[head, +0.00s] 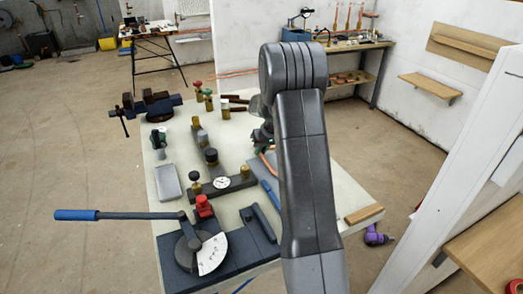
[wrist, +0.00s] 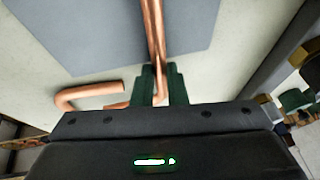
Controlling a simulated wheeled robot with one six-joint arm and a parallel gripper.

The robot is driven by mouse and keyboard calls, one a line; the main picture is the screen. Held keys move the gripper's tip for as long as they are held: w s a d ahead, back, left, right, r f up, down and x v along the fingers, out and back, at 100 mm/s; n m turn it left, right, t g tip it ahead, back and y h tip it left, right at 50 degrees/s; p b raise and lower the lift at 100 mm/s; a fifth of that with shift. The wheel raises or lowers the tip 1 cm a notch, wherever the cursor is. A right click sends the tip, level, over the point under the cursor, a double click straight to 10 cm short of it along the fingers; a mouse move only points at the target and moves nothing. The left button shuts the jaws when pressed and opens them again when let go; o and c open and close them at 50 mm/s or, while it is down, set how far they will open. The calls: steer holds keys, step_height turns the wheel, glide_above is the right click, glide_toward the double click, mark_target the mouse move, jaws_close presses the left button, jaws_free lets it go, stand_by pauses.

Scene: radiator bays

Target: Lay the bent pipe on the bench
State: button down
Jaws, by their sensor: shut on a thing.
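My gripper (wrist: 157,85) has green fingers, shut on a copper pipe (wrist: 153,35) that runs up out of the wrist view. A hooked copper end (wrist: 80,95) shows left of the fingers; I cannot tell whether it belongs to the same pipe. Below is the pale bench top (wrist: 40,72) with a grey sheet (wrist: 105,30) on it; I cannot tell whether the pipe touches either. In the head view the bench (head: 335,188) stands ahead, and my arm hides most of the gripper. A little copper (head: 267,162) shows left of the arm.
A pipe bender with a blue handle (head: 76,215) and a dial stands at the bench's near left. A vise (head: 150,105) is at the far left corner. Several fittings and a gauge bar (head: 222,183) crowd the left half. A wooden block (head: 364,214) lies at the right edge.

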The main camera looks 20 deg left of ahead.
steer(key=c, duration=1.4)
jaws_free()
steer(key=shift+s, duration=0.15)
steer(key=shift+o, duration=0.2)
steer(key=shift+f, duration=0.1)
steer(key=shift+d+r, duration=0.25)
steer(key=shift+r, duration=0.2)
steer(key=b+v, duration=0.1)
steer(key=v, duration=1.2)
steer(key=shift+a, duration=0.25)
steer(key=shift+r, duration=0.1)
